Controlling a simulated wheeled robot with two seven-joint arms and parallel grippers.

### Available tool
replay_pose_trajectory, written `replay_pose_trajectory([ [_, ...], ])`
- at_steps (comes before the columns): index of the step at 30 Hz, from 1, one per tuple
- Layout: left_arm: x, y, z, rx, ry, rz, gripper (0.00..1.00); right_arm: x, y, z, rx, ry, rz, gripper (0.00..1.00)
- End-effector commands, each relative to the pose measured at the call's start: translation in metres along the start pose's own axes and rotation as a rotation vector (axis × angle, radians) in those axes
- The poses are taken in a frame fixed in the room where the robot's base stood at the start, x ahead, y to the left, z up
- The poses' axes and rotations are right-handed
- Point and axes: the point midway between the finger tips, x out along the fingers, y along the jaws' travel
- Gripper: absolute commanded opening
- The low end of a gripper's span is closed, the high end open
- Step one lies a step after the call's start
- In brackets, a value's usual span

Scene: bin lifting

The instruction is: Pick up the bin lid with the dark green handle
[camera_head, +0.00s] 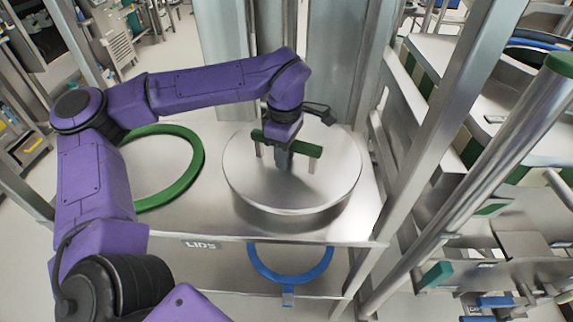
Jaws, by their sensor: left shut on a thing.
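A round silver bin lid (260,192) with a dark green bar handle (308,149) is at the upper shelf, on its right part. A shadow shows below its front rim, but I cannot tell whether it touches the shelf. My left gripper (284,155) reaches down from above and is shut on the middle of the green handle. The fingers partly hide the handle's centre. My right gripper is not in view.
The metal shelf (215,222) carries a "LIDS" label. A green ring-edged lid (200,165) lies to the left, partly behind my arm. A blue-rimmed item (290,281) sits below. Metal posts (455,75) stand close at right.

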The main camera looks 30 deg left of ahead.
Motion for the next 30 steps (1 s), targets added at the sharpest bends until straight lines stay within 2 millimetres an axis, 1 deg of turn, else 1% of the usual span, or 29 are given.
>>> replay_pose_trajectory([
  [13, -0.003, 0.001, 0.000, 0.000, -0.003, 0.005, 0.00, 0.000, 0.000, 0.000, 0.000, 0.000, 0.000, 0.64],
  [17, -0.005, 0.001, 0.000, 0.000, -0.004, 0.006, 0.00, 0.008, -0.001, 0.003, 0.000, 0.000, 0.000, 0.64],
  [18, -0.017, 0.001, 0.000, -0.001, -0.003, 0.008, 0.00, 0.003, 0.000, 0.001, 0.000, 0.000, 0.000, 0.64],
  [20, -0.029, 0.001, 0.000, -0.001, -0.002, 0.010, 0.00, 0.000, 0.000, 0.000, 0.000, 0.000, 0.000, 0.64],
  [24, -0.060, 0.001, 0.001, 0.000, -0.003, 0.011, 0.00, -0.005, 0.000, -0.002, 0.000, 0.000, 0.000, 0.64],
  [27, -0.080, 0.001, 0.001, 0.000, -0.001, 0.010, 0.00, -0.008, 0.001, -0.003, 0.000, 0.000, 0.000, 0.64],
  [30, -0.095, 0.001, 0.000, -0.001, -0.002, 0.009, 0.00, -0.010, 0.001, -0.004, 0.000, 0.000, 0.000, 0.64],
])
